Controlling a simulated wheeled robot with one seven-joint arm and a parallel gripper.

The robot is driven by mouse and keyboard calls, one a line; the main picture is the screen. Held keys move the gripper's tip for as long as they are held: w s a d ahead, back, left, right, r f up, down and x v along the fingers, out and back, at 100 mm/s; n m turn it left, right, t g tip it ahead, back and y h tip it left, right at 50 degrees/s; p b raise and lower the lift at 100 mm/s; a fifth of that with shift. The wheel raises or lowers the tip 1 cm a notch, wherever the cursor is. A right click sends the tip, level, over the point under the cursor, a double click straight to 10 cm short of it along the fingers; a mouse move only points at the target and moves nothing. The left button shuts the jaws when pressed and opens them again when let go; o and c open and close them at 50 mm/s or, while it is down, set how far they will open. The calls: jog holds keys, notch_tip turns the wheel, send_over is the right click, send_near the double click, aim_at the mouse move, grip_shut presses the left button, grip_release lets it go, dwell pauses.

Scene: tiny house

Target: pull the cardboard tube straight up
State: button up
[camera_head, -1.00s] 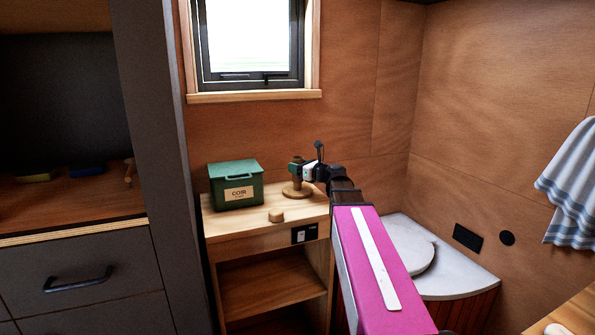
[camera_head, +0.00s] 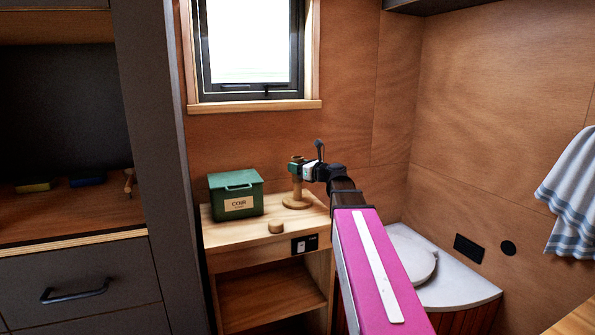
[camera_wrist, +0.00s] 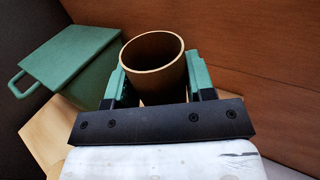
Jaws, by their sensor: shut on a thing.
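The cardboard tube (camera_wrist: 153,70) is upright and hollow, with its round open top facing the wrist camera. My gripper (camera_head: 297,167) is shut on it, one green finger on each side. In the head view, a round wooden stand base (camera_head: 296,203) rests on the small cabinet's top under my gripper. A brown upright stem (camera_head: 297,188) shows between my fingers and the base. I cannot tell how much of this stem is tube and how much is a post. The tube's lower end is not clear in the wrist view.
A green lidded box labelled COIR (camera_head: 236,197) stands left of the tube on the wooden cabinet (camera_head: 255,237). A small round wooden piece (camera_head: 275,227) lies near the front edge. The window (camera_head: 250,50) and wall are behind. A white-topped corner unit (camera_head: 450,285) is at right.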

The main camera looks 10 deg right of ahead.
jog(key=shift+r, duration=3.35)
